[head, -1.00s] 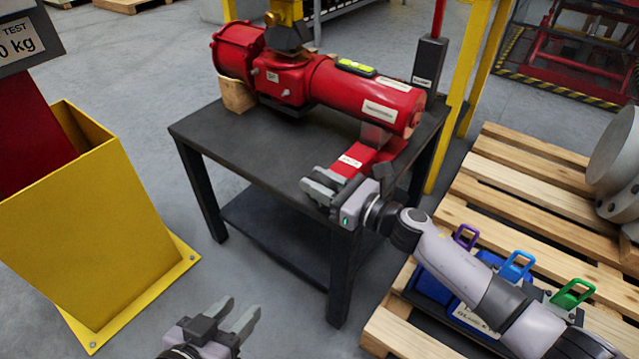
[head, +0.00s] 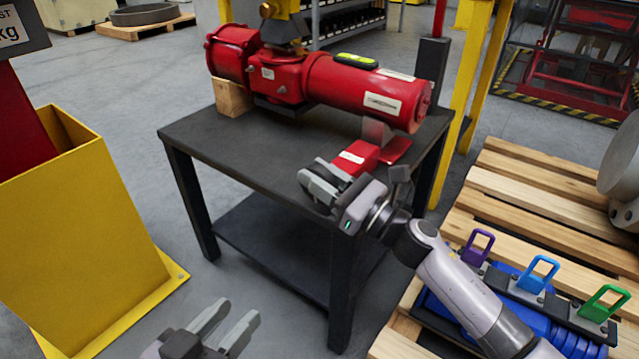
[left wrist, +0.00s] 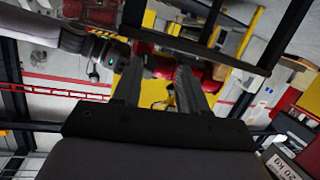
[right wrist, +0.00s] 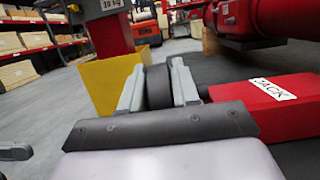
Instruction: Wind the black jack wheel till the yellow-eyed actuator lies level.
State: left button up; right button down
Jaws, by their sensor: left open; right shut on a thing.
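The red actuator (head: 320,88) lies along the back of the table, its right end lower in the head view. A yellow-green level vial (head: 356,60) sits on top; its bubble is too small to read. The red jack (head: 362,157) stands under the right end and shows in the right wrist view (right wrist: 262,105). My right gripper (head: 318,180) is shut on the black jack wheel (right wrist: 158,86), one finger on each side in the right wrist view. In the head view the fingers mostly hide the wheel. My left gripper (head: 230,322) is open and empty, in front of the table.
The dark table (head: 230,150) has bare top left of the jack. A wooden block (head: 232,98) supports the actuator's left end. A yellow bin-like stand (head: 85,235) is at left. A wooden pallet (head: 520,215) with coloured lock loops (head: 538,272) lies at right, under my right arm.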

aim_at(335, 187)
jog(key=c, duration=0.9)
grip_release()
jog(key=shift+p+v, duration=0.65)
jog(key=shift+v, duration=3)
